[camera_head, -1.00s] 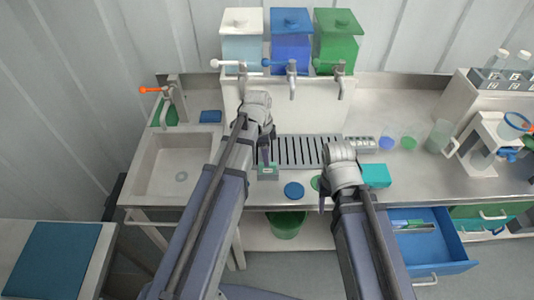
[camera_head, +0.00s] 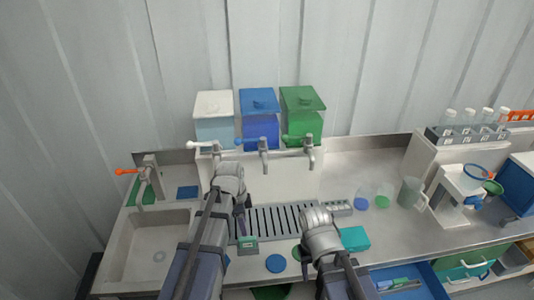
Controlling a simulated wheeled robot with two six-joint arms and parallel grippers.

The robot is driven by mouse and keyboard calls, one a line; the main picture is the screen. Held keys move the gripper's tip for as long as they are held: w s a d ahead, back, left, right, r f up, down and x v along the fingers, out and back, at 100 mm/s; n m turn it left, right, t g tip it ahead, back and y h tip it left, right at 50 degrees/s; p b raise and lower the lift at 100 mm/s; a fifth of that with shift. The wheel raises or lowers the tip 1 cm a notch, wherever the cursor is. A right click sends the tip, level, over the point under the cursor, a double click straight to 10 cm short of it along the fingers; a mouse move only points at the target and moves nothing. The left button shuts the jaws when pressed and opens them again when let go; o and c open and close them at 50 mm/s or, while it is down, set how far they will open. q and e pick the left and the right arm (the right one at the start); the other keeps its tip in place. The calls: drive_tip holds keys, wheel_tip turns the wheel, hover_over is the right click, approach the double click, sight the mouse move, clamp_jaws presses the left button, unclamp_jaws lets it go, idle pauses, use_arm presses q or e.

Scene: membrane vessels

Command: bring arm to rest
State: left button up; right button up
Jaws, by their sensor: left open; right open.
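My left arm reaches up over the counter. Its gripper (camera_head: 240,222) points down above the counter at the left end of the drain grille, just over a small grey-green block (camera_head: 247,244). It is open, and I cannot tell whether it touches the block. My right arm comes in from below, and its gripper (camera_head: 304,266) points down near the counter's front edge. It is open and partly hidden by its own wrist. A blue disc (camera_head: 276,263) lies between the grippers, and a green disc beside the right gripper is partly hidden.
White (camera_head: 214,118), blue (camera_head: 260,120) and green (camera_head: 302,117) tanks with taps stand behind the grille (camera_head: 279,220). A sink (camera_head: 155,250) is at left. A teal box (camera_head: 355,238), cups and a jug (camera_head: 411,193) are at right. A blue drawer (camera_head: 410,280) stands open below.

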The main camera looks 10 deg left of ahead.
use_arm(q)
drive_tip(key=s+d+f+n+y+b, duration=0.2)
drive_tip(key=s+d+f+n+b, duration=0.1)
drive_tip(key=s+d+n, duration=0.8)
drive_tip(key=s, duration=0.3)
drive_tip(key=shift+d+f+g+b, duration=0.15)
drive_tip(key=shift+f+g+b, duration=0.15)
drive_tip(key=shift+f+b, duration=0.05)
drive_tip(key=shift+c, duration=0.7)
drive_tip(key=shift+d, duration=0.15)
